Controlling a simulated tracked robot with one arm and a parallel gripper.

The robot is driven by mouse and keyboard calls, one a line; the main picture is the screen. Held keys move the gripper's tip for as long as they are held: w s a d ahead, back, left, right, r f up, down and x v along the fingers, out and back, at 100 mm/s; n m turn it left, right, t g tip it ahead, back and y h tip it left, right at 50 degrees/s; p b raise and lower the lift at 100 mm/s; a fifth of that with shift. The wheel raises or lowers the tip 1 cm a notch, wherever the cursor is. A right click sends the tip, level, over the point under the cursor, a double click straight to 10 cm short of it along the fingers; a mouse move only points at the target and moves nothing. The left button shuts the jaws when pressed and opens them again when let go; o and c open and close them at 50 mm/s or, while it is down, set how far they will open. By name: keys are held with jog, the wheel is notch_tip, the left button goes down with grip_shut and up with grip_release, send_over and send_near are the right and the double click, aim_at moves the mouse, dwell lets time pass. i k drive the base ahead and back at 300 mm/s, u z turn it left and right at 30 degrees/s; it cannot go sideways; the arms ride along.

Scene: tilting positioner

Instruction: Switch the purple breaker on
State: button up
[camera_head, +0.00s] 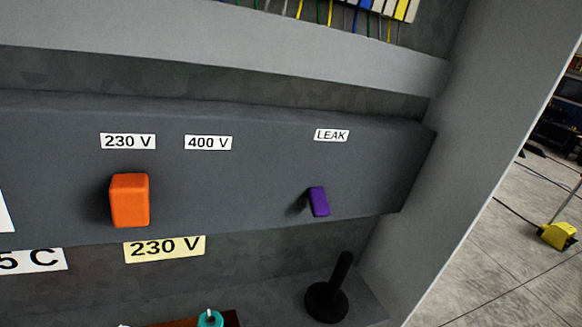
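The purple breaker (319,202) is a small lever on the dark grey panel (250,180), under a white label reading LEAK (331,135). It sits toward the panel's right end, and its lever points downward with a slight tilt. My gripper is not in view, so its distance from the breaker and its state do not show.
A larger orange switch (130,200) is on the panel's left, below a 230 V label (128,141). A black post on a round base (328,298) stands below the breaker. The cabinet's side wall (470,150) is close on the right. Coloured wires hang above.

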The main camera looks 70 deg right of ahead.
aim_at(319, 206)
jog(key=z, duration=0.45)
jog(key=k, duration=0.3)
jog(key=z, duration=0.6)
jog(key=i, duration=0.5)
jog(key=z, duration=0.85)
jog(key=k, duration=0.35)
jog(key=u, duration=0.45)
